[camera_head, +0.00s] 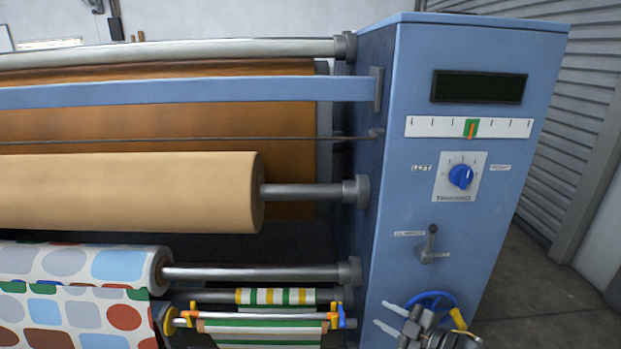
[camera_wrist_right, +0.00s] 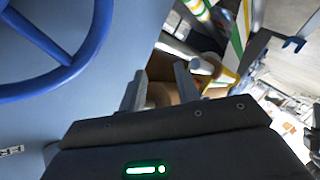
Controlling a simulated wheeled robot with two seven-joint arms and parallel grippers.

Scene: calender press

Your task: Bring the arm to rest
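My right gripper (camera_head: 381,314) is low at the right in the head view, in front of the blue cabinet (camera_head: 455,90) and just left of the blue handwheel (camera_head: 432,297). Its two light grey fingers point left and stand apart, with nothing between them. The right wrist view also shows the open fingers (camera_wrist_right: 157,78) with an empty gap. The handwheel (camera_wrist_right: 62,62) is at the upper left there, clear of the fingers. My left gripper is not in view.
The cabinet carries a blue knob (camera_head: 461,176), a small lever (camera_head: 430,245) and a scale with a green mark (camera_head: 471,128). Left of it run a tan roller (camera_head: 130,190) and a patterned fabric roll (camera_head: 90,263). Open floor (camera_head: 540,290) lies at the right.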

